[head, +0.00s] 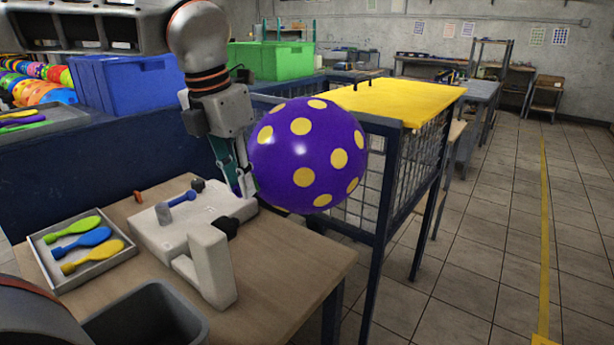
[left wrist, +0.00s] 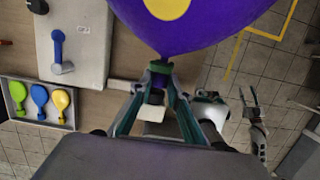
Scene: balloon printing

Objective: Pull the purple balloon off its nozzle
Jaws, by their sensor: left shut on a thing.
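The purple balloon (head: 318,168) with yellow dots is inflated and held beside the table's right edge. It fills the top of the left wrist view (left wrist: 205,25). My left gripper (head: 246,190) is shut on the balloon's neck, its fingers meeting below the balloon in the left wrist view (left wrist: 160,72). The white machine (head: 180,225) on the table has a dark nozzle-like part (head: 226,228) near the gripper. The gripper hides the neck's end, so I cannot tell whether it touches the nozzle. My right gripper (left wrist: 249,98) is open and empty in the left wrist view.
A grey tray (head: 42,262) with green, blue and yellow flat balloons lies on the table's left. A dark bin (head: 150,312) stands at the front. A wire-sided cart with a yellow top (head: 395,98) stands behind the balloon. The tiled floor at right is clear.

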